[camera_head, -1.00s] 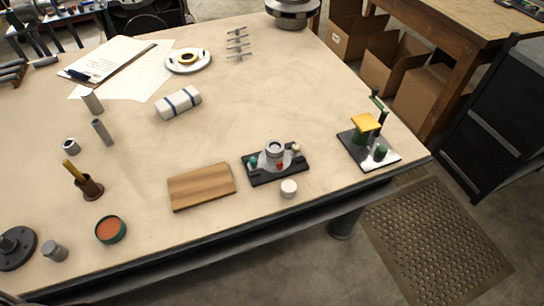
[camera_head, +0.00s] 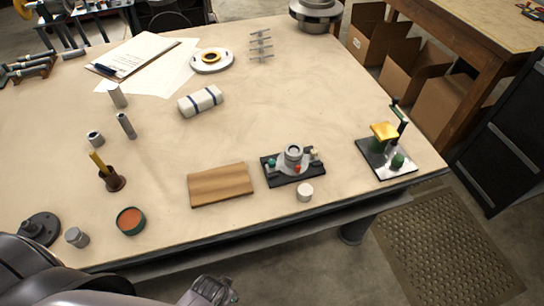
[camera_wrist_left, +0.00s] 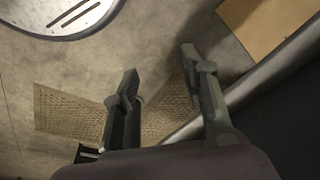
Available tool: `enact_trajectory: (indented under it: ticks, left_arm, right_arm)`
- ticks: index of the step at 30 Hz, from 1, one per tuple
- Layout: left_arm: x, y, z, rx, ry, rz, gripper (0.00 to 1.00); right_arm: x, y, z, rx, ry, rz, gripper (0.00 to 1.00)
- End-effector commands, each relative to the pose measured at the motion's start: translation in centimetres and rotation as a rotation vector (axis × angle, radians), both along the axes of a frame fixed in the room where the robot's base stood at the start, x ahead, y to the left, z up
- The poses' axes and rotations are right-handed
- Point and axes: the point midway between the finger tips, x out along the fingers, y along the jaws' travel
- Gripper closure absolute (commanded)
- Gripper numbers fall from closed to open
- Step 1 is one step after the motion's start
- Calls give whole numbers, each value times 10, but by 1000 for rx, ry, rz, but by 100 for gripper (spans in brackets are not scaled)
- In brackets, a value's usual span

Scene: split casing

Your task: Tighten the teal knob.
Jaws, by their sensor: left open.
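The teal knob (camera_head: 272,163) is a small round piece at the left end of a dark fixture base (camera_head: 293,178) near the table's front edge. A grey round casing (camera_head: 293,153) stands in the middle of that base, with a small red part and a cream knob (camera_head: 314,154) beside it. My left gripper (camera_head: 222,290) shows at the bottom of the head view, in front of and below the table edge, well apart from the fixture. In the left wrist view its two fingers (camera_wrist_left: 158,75) are spread and empty above the floor. My right gripper is not in view.
A wooden board (camera_head: 220,186) lies left of the fixture and a white cap (camera_head: 305,192) in front of it. A green and yellow press-like device (camera_head: 385,150) stands to the right. A red-topped tin (camera_head: 131,220) sits front left.

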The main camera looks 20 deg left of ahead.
Motion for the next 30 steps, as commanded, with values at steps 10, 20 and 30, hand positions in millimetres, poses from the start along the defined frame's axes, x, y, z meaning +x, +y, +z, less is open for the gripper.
enact_trajectory:
  ticks: [10,20,30]
  left_arm:
    - [43,-5,169,-7,-71,12,59]
    - [40,-4,255,-10,-104,19,59]
    - [68,-29,296,-102,-93,101,59]
  right_arm:
    - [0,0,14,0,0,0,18]
    - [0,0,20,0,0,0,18]
    - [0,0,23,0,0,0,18]
